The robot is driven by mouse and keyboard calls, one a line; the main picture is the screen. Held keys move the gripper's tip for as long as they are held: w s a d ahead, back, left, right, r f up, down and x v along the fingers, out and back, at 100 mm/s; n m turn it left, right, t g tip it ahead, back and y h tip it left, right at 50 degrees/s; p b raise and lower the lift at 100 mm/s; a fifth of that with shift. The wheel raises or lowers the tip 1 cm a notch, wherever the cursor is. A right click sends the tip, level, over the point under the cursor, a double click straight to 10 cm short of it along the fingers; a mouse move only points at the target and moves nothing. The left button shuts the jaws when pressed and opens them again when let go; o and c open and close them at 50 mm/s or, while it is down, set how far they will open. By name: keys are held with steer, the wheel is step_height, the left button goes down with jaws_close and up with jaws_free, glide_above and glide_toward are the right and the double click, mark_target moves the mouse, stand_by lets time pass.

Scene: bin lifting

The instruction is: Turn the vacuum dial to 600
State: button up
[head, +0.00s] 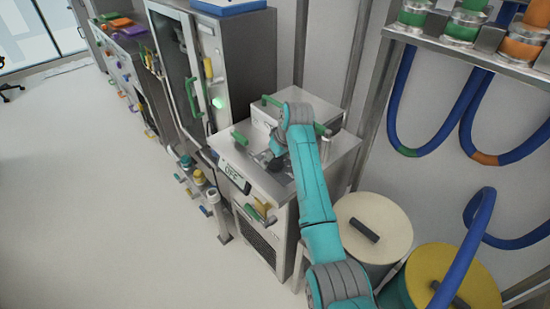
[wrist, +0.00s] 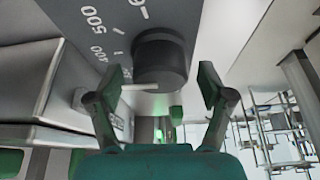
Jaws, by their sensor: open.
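The vacuum dial (wrist: 163,58) is a dark round knob on a grey panel in the wrist view. Printed numbers, among them 500 (wrist: 92,16), stand to its left on the panel. A pale bar, possibly its pointer, reaches left from the knob's lower edge. My gripper (wrist: 155,93) is open, with one finger on each side just short of the knob; I cannot tell whether either finger touches it. In the head view my gripper (head: 274,158) is over the steel cabinet top, and my arm hides the dial.
The steel cabinet (head: 262,187) carries a display reading OFF (head: 233,174) and a box with green handles (head: 275,106). A tall glass-door cabinet (head: 180,65) stands behind left. Cream (head: 372,215) and yellow (head: 445,275) drums stand at right.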

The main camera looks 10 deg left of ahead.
steer(key=c, duration=1.2)
steer(key=shift+o, duration=0.2)
steer(key=m+h, duration=0.1)
steer(key=m, duration=0.3)
steer(key=shift+t, duration=0.4)
steer(key=m+h, duration=0.2)
steer(key=m, duration=0.2)
steer(key=shift+t, duration=0.3)
steer(key=m, duration=0.2)
steer(key=m+h, duration=0.1)
steer(key=m, duration=0.1)
steer(key=shift+m+h, duration=0.3)
steer(key=shift+m, duration=0.1)
steer(key=shift+m+h, duration=0.5)
steer(key=shift+m, duration=1)
